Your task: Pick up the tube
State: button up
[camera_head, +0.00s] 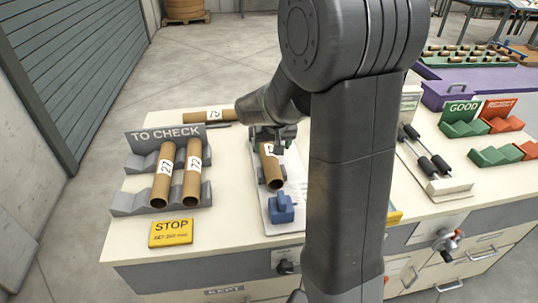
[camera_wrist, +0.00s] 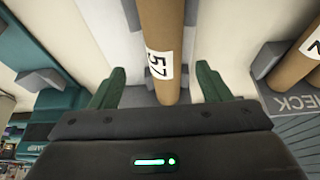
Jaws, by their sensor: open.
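A brown cardboard tube (camera_head: 270,168) with a white label lies on a pale board (camera_head: 285,230) near the middle of the bench, close to a blue block (camera_head: 281,208). My gripper (camera_head: 273,135) is over the far end of this tube and partly hides it. In the wrist view the tube (camera_wrist: 162,22), its label reading 57, runs between the two green fingers of my gripper (camera_wrist: 160,75). The fingers are open, with a gap on each side of the tube. The tube's far end is cut off in the wrist view.
The grey TO CHECK rack (camera_head: 128,168) holds two labelled tubes (camera_head: 163,175) (camera_head: 192,172). Another tube (camera_head: 207,116) lies behind it. Rollers (camera_head: 427,158), green GOOD (camera_head: 465,128) and red REJECT (camera_head: 502,124) racks are right.

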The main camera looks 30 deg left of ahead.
aim_at(269, 152)
jog(key=shift+x, duration=0.9)
jog(key=shift+a+p+x, duration=0.2)
jog(key=shift+x, duration=0.75)
jog(key=shift+a+p+x, duration=0.15)
jog(key=shift+a+x, duration=0.1)
jog(key=shift+x, duration=0.7)
jog(key=shift+w+a+f, duration=0.15)
jog(key=shift+f, duration=0.45)
jog(key=c, duration=1.1)
jog(key=shift+r, duration=0.15)
